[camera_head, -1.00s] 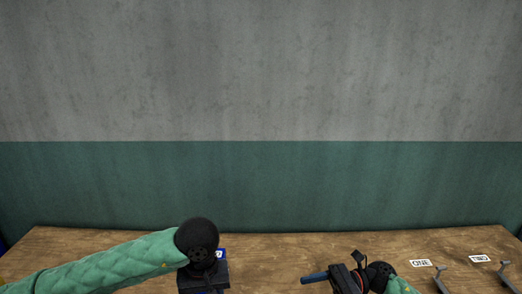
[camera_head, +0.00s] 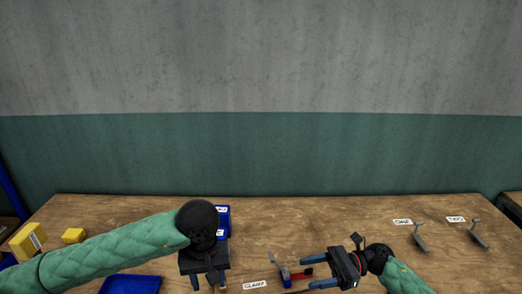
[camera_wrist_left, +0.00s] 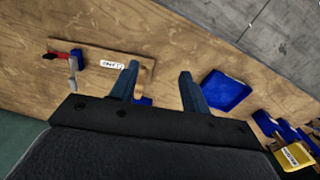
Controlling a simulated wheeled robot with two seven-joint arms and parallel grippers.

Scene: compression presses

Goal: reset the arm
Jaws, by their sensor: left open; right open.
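My left arm reaches in from the left in the head view. Its gripper (camera_head: 208,284) points down toward the table near the bottom edge, partly hidden by its own wrist. In the left wrist view the two blue-grey fingers (camera_wrist_left: 159,88) stand well apart, with nothing held between them. My right gripper (camera_head: 322,270) is low and right of centre, its two blue fingers pointing left, spread and empty. It is close to the red-handled clamp (camera_head: 291,275), which shows just left of the fingers; I cannot tell whether they touch.
Wooden table (camera_head: 350,213). A CLAMP label (camera_head: 255,285) lies low centre. Blue bins (camera_head: 223,222) stand behind my left wrist. Grey levers (camera_head: 420,238) labelled ONE and TWO are right.

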